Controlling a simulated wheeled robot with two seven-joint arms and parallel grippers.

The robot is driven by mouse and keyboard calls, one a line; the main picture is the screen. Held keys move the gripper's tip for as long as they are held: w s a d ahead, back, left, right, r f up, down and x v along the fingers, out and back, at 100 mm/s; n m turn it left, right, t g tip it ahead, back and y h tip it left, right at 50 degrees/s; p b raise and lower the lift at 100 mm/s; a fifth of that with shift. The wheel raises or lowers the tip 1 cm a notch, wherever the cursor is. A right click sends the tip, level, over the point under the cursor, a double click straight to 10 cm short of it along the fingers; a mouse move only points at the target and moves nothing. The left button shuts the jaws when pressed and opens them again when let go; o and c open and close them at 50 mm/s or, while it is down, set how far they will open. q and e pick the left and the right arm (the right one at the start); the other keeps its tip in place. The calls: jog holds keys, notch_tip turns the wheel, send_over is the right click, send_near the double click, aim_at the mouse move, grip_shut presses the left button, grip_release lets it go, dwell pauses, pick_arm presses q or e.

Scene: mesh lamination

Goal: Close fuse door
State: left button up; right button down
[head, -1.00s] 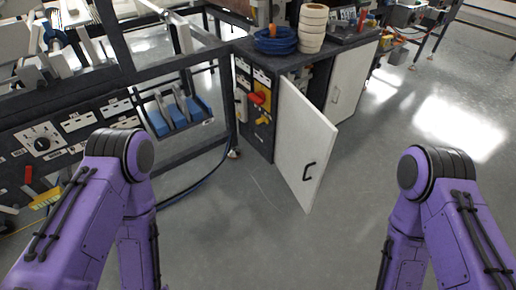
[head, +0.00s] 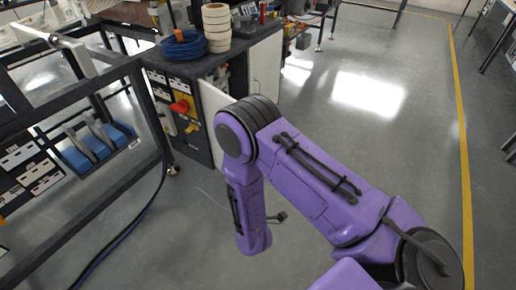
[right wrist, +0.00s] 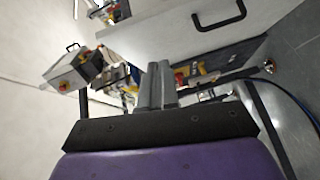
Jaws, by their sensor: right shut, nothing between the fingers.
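The fuse door is the white cabinet door (head: 212,102), standing open. In the head view my right arm covers most of it, including its handle. In the right wrist view a large white panel with a black handle (right wrist: 219,18), apparently this door, spans the top. My right gripper (right wrist: 160,75) is shut and empty; its fingertips overlap the panel's lower edge in the picture, and I cannot tell whether they touch. In the head view the right gripper's fingers are hidden behind my arm. My left gripper is out of view.
The dark cabinet front bears a red switch (head: 180,106) and a yellow switch (head: 191,128). A dark frame (head: 150,115) stands left. Cables lie on the floor; open floor extends right.

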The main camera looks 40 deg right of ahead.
jog(key=w+d+r+n+h+p, duration=0.1)
jog(key=w+d+r, duration=0.1)
jog(key=w+d, duration=0.7)
jog(key=shift+w+d+t+p, duration=0.2)
jog(key=shift+w+t+p, duration=0.1)
jog(key=shift+w, duration=0.1)
jog(key=shift+f, duration=0.1)
